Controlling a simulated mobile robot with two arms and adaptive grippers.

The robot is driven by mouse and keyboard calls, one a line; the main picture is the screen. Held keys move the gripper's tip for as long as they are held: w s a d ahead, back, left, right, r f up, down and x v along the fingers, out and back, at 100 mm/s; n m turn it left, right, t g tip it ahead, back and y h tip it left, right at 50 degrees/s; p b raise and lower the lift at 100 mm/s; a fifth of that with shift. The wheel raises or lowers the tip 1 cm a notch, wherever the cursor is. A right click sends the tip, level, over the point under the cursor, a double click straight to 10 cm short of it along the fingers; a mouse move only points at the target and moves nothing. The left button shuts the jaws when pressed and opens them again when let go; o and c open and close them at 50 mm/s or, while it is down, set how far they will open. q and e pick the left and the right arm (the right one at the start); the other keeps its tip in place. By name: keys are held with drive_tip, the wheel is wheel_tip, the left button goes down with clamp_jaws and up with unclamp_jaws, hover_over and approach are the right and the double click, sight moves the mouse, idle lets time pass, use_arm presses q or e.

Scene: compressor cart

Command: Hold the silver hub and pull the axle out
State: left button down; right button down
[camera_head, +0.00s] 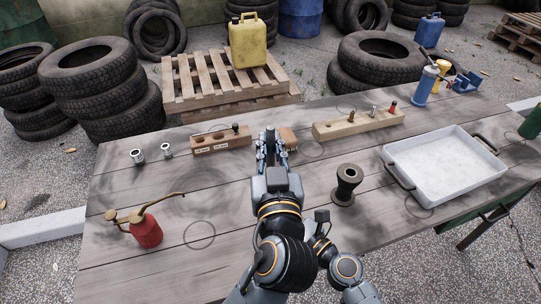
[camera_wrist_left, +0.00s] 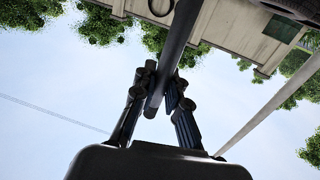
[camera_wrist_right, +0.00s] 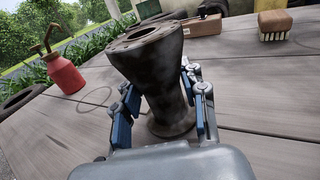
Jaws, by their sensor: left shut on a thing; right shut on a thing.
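In the right wrist view, my right gripper (camera_wrist_right: 163,100) is shut on a flanged hub (camera_wrist_right: 150,65), with a finger on each side of its waist. The hub looks dark grey rather than bright silver; its wide flange with bolt holes is uppermost. In the head view a dark spool-shaped hub (camera_head: 346,184) stands upright on the table; my right gripper is not clear there. My left gripper (camera_head: 268,146) is over the table's middle. In the left wrist view it (camera_wrist_left: 163,95) is shut on a long dark rod, the axle (camera_wrist_left: 176,45), seen against the sky.
The wooden table (camera_head: 230,270) carries a white tray (camera_head: 445,165) at right and a red oil can (camera_head: 146,231) at left. A brush (camera_head: 288,138), a drilled wooden block (camera_head: 220,141) and a long wooden rack (camera_head: 358,123) line the back. The front left is mostly free.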

drive_tip(key=c, duration=0.7)
unclamp_jaws()
drive_tip(key=shift+o, duration=0.2)
